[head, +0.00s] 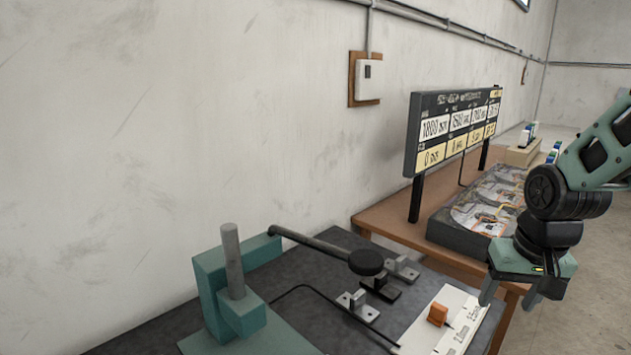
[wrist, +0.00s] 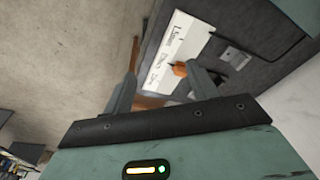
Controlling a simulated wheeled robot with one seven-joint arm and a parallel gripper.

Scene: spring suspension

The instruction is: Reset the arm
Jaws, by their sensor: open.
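My gripper (head: 508,291) is at the right of the head view, pointing down, beside the right edge of the dark bench and apart from everything. Its fingers are spread with nothing between them. In the wrist view my gripper (wrist: 158,95) shows its two fingers apart, with the white labelled plate (wrist: 184,50) and the orange block (wrist: 179,69) beyond them. In the head view the orange block (head: 437,314) stands on the white plate (head: 452,335) at the bench's right edge.
A teal stand with a grey post (head: 233,262) and a black lever with a round knob (head: 366,262) occupy the dark bench. A display board (head: 455,130) stands on a wooden table (head: 385,220) behind, with a dark tray (head: 450,230). Open floor lies at the right.

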